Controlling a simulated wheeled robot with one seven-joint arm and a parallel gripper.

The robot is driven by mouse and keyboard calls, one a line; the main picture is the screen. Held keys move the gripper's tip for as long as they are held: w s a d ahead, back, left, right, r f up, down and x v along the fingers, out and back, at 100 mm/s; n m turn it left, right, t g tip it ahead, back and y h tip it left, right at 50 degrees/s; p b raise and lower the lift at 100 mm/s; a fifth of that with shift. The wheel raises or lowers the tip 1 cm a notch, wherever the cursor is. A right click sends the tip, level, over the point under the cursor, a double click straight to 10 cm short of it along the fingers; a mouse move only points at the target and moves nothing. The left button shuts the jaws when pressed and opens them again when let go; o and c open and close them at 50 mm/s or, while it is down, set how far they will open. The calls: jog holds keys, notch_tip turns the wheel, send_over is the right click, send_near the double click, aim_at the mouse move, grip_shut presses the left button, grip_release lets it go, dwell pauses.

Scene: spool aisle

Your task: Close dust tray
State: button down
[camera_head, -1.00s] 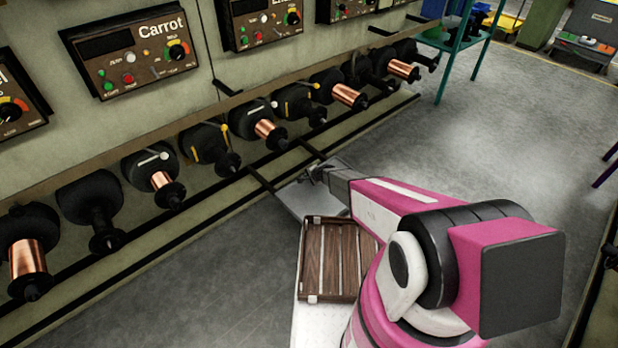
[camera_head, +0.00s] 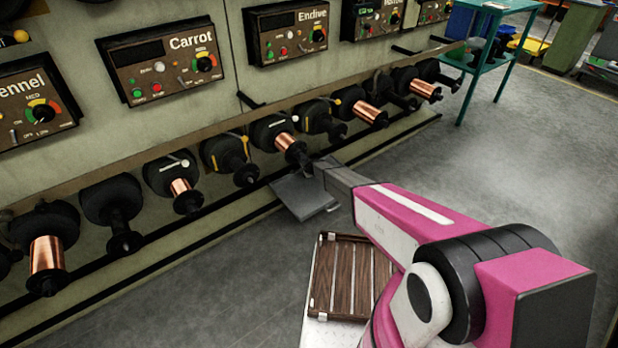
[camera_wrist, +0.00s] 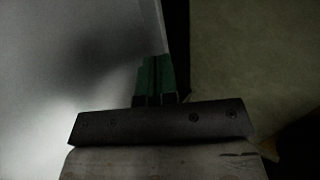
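The dust tray (camera_head: 301,197) is a flat grey metal tray low under the row of spools. It sticks out a little from the machine front, and its inner part is hidden beneath the machine. My gripper (camera_head: 318,166) is at the tray's far right side, just below a copper spool. In the wrist view my gripper's green fingers (camera_wrist: 156,76) lie side by side, shut, with nothing seen between them. A pale grey surface (camera_wrist: 70,60), likely the tray, fills the left of that view. I cannot tell whether the fingertips touch it.
Several spools on black spindles, one a copper spool (camera_head: 47,257), jut out above the tray. Labelled control boxes, one the Carrot panel (camera_head: 165,62), hang above. A teal table (camera_head: 490,30) stands back right. Grey floor is open at right.

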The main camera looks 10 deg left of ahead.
jog(key=shift+w+a, duration=1.35)
jog(key=shift+w, duration=0.05)
